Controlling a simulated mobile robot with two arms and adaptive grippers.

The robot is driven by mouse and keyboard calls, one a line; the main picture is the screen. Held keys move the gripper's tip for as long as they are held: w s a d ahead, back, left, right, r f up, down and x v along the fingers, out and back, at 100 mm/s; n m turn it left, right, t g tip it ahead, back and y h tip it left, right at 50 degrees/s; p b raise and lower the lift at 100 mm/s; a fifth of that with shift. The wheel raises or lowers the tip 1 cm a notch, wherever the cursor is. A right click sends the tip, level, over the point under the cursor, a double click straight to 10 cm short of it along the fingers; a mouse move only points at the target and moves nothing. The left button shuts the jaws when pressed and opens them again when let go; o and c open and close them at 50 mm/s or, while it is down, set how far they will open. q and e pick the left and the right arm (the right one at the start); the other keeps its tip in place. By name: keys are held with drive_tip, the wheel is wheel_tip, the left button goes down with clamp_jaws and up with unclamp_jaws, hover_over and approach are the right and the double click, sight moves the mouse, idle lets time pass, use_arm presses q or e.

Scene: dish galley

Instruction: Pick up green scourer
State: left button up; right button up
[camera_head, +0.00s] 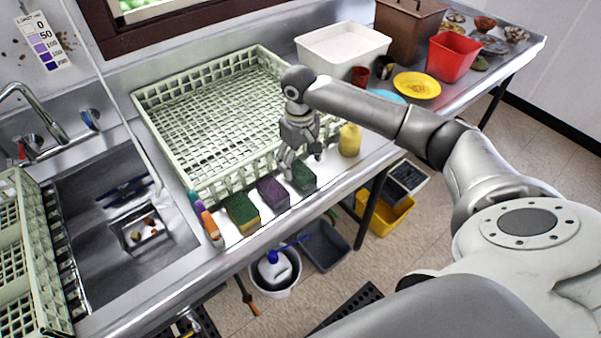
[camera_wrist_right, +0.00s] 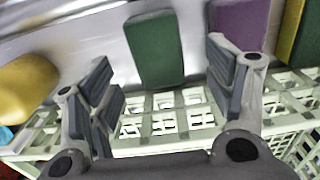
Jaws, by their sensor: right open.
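The green scourer (camera_head: 304,177) lies on the steel counter in front of the pale green dish rack, at the right end of a short row. My right gripper (camera_head: 302,156) is just above and behind it, pointing down, and partly covers its far end. In the right wrist view the scourer (camera_wrist_right: 155,48) shows as a dark green block between the two open fingers (camera_wrist_right: 162,80), apart from both and a little beyond them. The gripper holds nothing. My left gripper is not in view.
A purple scourer (camera_head: 272,193) and a green-and-yellow sponge (camera_head: 242,211) lie left of the scourer. A yellow bottle (camera_head: 350,140) stands to its right. The dish rack (camera_head: 160,150) is close behind; the counter's front edge is close in front. A sink (camera_head: 110,200) is at left.

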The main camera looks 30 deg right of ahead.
sight(300, 171)
wheel_tip(300, 171, down, 4)
drive_tip(key=shift+d+r+p, duration=0.1)
drive_tip(key=shift+d+p, duration=0.05)
drive_tip(key=shift+p, duration=0.45)
drive_tip(key=shift+f, duration=0.5)
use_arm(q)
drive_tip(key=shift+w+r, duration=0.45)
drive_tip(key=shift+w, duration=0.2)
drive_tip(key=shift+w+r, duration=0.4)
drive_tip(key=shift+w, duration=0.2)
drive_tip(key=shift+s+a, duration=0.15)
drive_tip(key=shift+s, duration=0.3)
use_arm(e)
drive_tip(key=c, duration=0.9)
